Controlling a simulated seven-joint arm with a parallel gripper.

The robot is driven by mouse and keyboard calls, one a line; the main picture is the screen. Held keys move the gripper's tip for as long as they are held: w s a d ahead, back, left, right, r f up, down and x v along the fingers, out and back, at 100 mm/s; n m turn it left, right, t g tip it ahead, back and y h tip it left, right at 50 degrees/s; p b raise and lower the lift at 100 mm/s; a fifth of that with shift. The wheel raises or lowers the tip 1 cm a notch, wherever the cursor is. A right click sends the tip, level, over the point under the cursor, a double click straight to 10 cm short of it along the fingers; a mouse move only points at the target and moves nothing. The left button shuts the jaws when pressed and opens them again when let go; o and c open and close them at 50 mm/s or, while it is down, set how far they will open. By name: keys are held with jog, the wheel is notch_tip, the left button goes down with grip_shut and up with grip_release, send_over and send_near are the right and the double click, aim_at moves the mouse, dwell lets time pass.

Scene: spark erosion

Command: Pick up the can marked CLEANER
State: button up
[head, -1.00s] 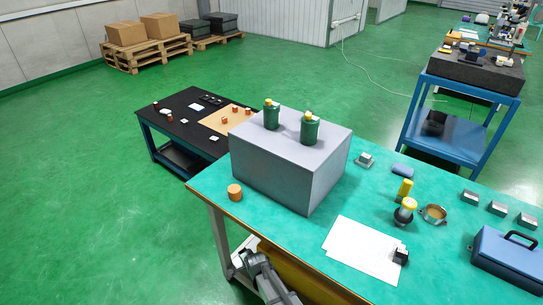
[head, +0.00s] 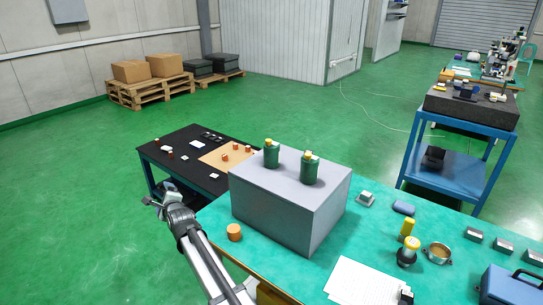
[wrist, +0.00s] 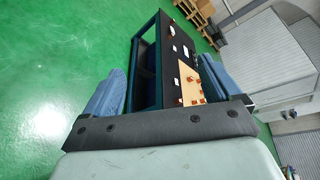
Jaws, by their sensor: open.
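Two green cans with yellow tops stand upright on the grey block, a left can (head: 271,155) and a right can (head: 309,169). Their markings are too small to read, so I cannot tell which one says CLEANER. My gripper (head: 160,196) is left of the grey block, beside the black-topped table and well apart from both cans. In the wrist view my gripper (wrist: 162,68) is open and empty, its two blue-grey fingers wide apart. Neither can is clearly visible there.
The grey block (head: 275,208) stands on the teal bench (head: 328,262). An orange cylinder (head: 234,232) sits at its front left. The low black table (head: 186,146) holds small parts and a tan board. A yellow bottle (head: 407,228) and brass-coloured ring (head: 438,252) stand on the right.

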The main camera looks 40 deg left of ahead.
jog(key=w+d+r+m+h, duration=0.2)
jog(key=w+d+r+m, duration=0.15)
jog(key=w+r, duration=0.65)
jog(key=m+g+h, duration=0.3)
jog(key=g+h, duration=0.2)
jog(key=h, duration=0.3)
send_near(272, 144)
jog(key=x, duration=0.6)
jog(key=shift+f, duration=0.4)
jog(key=shift+x, duration=2.8)
jog(key=shift+a+r, duration=0.1)
jog(key=shift+r, duration=0.05)
jog(key=c, duration=1.2)
